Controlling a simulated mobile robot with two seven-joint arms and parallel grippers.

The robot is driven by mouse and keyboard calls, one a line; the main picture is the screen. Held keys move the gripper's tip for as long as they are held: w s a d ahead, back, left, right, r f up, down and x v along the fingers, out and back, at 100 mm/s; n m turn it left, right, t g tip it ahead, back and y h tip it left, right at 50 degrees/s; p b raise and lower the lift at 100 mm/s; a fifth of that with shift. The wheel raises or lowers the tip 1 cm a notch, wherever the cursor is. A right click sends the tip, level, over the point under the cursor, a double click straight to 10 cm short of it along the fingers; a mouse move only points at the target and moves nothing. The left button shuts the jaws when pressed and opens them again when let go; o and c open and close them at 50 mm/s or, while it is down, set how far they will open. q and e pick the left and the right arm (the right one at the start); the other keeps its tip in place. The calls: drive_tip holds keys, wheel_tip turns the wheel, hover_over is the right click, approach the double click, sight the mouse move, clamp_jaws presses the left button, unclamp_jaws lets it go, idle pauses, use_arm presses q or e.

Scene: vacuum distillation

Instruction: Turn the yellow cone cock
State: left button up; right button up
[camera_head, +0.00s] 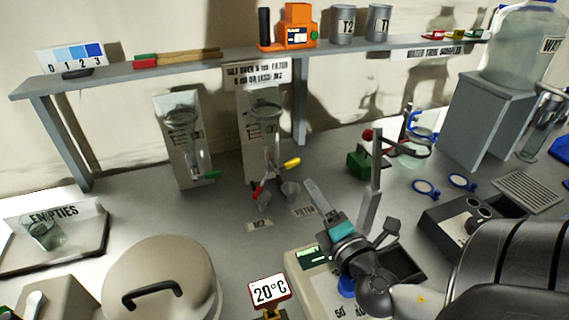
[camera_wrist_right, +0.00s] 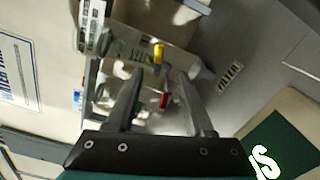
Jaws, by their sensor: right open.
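The yellow cone cock (camera_head: 292,162) sticks out to the right from the glass funnel apparatus (camera_head: 264,140), which stands against the middle back panel. It also shows in the right wrist view (camera_wrist_right: 158,53), beyond and between the fingertips. A red handle (camera_head: 257,193) sits lower on the same glassware and shows in the wrist view too (camera_wrist_right: 164,100). My right gripper (camera_head: 343,157) is open and empty, to the right of the yellow cock and apart from it, with its fingers (camera_wrist_right: 160,74) pointing toward the apparatus. My left gripper is not in view.
A second glass apparatus with a green handle (camera_head: 211,174) stands to the left. The shelf (camera_head: 210,63) runs above both. A green block (camera_head: 361,162) and blue-rimmed glassware stand right of my gripper. A round beige vessel (camera_head: 163,275) is in front left.

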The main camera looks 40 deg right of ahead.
sight(292, 162)
drive_tip(key=x, duration=1.5)
drive_tip(key=shift+w+a, duration=0.1)
drive_tip(key=shift+w, duration=0.05)
clamp_jaws()
idle(0.4)
